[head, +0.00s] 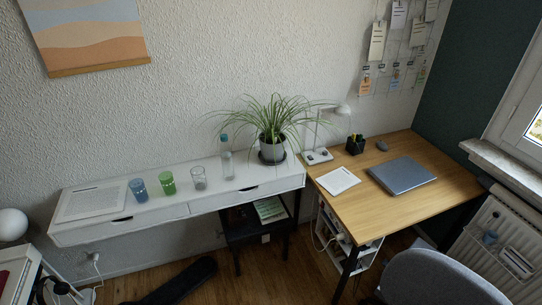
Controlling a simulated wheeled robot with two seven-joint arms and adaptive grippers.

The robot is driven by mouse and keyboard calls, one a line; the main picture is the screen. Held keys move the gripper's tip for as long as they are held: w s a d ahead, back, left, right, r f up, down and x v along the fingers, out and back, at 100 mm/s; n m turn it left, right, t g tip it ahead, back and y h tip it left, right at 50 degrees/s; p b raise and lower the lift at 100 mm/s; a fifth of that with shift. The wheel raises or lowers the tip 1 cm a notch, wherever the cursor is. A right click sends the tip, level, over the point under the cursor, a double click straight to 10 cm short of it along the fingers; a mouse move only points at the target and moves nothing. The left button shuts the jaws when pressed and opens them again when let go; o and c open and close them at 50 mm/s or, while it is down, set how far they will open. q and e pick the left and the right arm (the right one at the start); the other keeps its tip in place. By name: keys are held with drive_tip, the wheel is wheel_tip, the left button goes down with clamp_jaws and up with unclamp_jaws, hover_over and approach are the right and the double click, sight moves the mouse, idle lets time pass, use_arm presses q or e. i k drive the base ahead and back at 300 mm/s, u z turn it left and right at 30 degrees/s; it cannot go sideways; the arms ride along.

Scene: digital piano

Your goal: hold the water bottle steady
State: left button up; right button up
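A clear water bottle (226,160) with a bluish top stands upright on the white console table (130,220), to the left of the potted plant. Nothing is touching it. Neither of my grippers shows in the head view.
A blue glass (138,190), a green glass (168,183) and a clear glass (199,178) stand left of the bottle. A spiky plant (273,148) stands to its right. A wooden desk (370,210) with a laptop (401,175) and an office chair (440,278) are at the right.

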sight(225, 151)
drive_tip(key=z, duration=0.1)
drive_tip(key=i, duration=1.35)
drive_tip(key=u, duration=0.8)
